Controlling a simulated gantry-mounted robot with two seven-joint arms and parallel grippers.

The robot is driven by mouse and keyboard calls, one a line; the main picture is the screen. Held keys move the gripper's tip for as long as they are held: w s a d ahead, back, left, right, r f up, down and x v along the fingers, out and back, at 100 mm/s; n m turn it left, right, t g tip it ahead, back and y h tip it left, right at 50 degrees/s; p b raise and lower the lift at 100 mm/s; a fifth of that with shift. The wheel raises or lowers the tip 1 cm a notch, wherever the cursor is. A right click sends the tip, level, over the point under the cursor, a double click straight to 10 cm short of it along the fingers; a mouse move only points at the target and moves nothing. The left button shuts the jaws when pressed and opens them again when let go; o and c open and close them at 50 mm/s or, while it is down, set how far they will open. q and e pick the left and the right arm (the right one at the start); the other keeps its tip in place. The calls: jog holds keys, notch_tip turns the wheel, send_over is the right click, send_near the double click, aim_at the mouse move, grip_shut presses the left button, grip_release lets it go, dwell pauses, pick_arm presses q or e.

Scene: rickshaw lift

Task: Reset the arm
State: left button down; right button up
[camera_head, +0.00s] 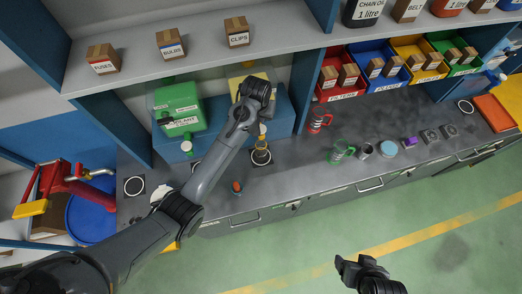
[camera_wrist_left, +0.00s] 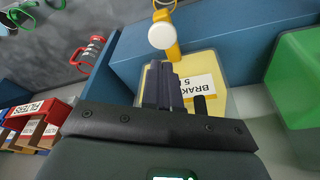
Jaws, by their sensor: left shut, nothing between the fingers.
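My left arm reaches in from the lower left, across the workbench (camera_head: 300,180). Its gripper (camera_head: 262,98) is in front of the yellow brake-fluid container (camera_head: 240,84) on the blue stand. In the left wrist view the dark fingers (camera_wrist_left: 165,85) are together and empty, with the yellow container (camera_wrist_left: 207,65) behind them. I cannot tell whether they touch it.
A green coolant jug (camera_head: 180,108) stands left of the gripper. Boxes marked fuses, bulbs and clips (camera_head: 237,31) sit on the shelf above. Red and green mugs (camera_head: 341,152) and small parts stand on the bench to the right. The floor in front is clear.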

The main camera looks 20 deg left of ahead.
pick_arm(q)
jog(key=shift+s+b+x, duration=0.2)
jog(key=shift+x, duration=0.65)
jog(key=shift+s+b+x, duration=0.2)
jog(key=shift+x, duration=0.7)
jog(key=shift+f, duration=0.2)
dwell(0.5)
jog(key=shift+f, duration=0.2)
